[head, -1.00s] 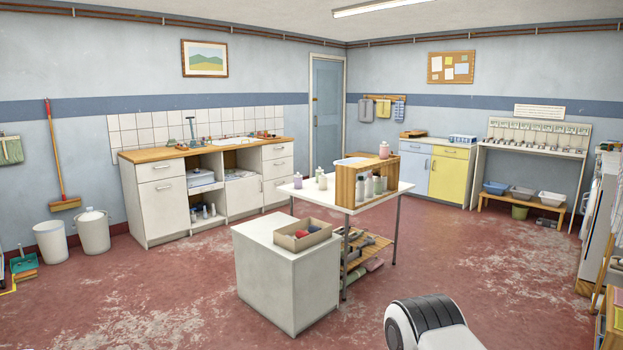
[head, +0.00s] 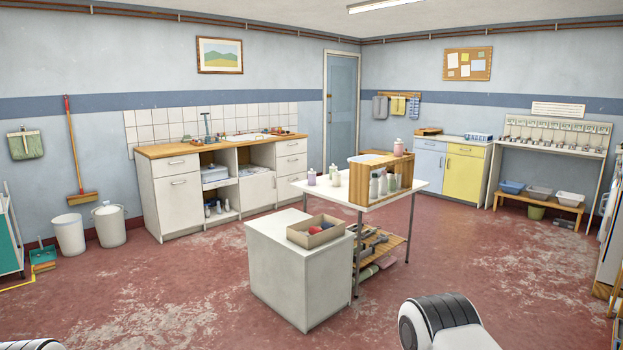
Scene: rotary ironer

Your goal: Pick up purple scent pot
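A small lilac-purple pot or bottle (head: 311,178) stands upright at the left end of the white table (head: 421,187) in the head view. It is small, and I cannot tell for sure that it is the purple scent pot. Pale bottles (head: 334,177) stand close to its right. Neither of my grippers is in view. A white and black rounded part of my own body shows at the bottom.
A wooden crate (head: 363,187) with bottles in front and a pink bottle (head: 398,147) on top stands on the table. A white cabinet (head: 290,285) bearing an open box (head: 313,238) stands before the table. Red floor (head: 190,290) is clear to the left.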

